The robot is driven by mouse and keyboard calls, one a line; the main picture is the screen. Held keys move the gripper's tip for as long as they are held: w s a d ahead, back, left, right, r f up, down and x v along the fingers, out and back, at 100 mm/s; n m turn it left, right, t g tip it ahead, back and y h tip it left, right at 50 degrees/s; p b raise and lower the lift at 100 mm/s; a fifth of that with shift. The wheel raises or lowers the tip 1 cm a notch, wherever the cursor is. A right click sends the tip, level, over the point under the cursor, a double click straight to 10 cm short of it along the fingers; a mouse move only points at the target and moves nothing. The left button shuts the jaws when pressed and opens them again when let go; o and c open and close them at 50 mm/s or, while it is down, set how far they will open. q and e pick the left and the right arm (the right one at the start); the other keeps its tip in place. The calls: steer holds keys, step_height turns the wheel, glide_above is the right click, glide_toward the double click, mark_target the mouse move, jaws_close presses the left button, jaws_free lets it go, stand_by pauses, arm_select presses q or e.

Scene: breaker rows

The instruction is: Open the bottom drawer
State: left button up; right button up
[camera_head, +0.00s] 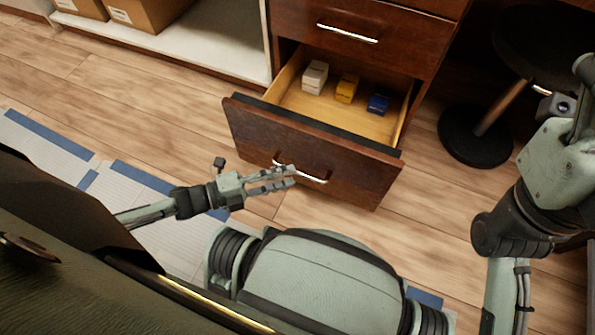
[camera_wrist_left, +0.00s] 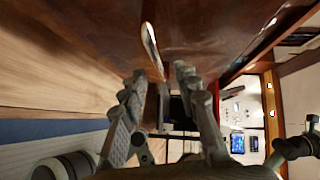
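The bottom drawer (camera_head: 310,150) has a dark brown wooden front and is pulled out, its light wooden inside showing. Its silver bar handle (camera_head: 312,177) is on the front and also shows in the left wrist view (camera_wrist_left: 152,48). My left gripper (camera_head: 292,176) is at the left end of this handle. In the left wrist view its two fingers (camera_wrist_left: 158,80) are apart, with the handle's near end between or just beyond their tips; I cannot tell if they touch it. My right arm is at the right, and its gripper fingers are not visible.
Inside the drawer are a white box (camera_head: 315,77), a yellow box (camera_head: 346,89) and a blue box (camera_head: 379,103). A closed drawer (camera_head: 350,45) is above. A black stool (camera_head: 476,135) stands at the right. Cardboard boxes sit on a white shelf (camera_head: 215,45).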

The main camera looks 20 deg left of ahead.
arm_select(q)
steer(key=v, duration=0.7)
steer(key=shift+s+a, duration=0.15)
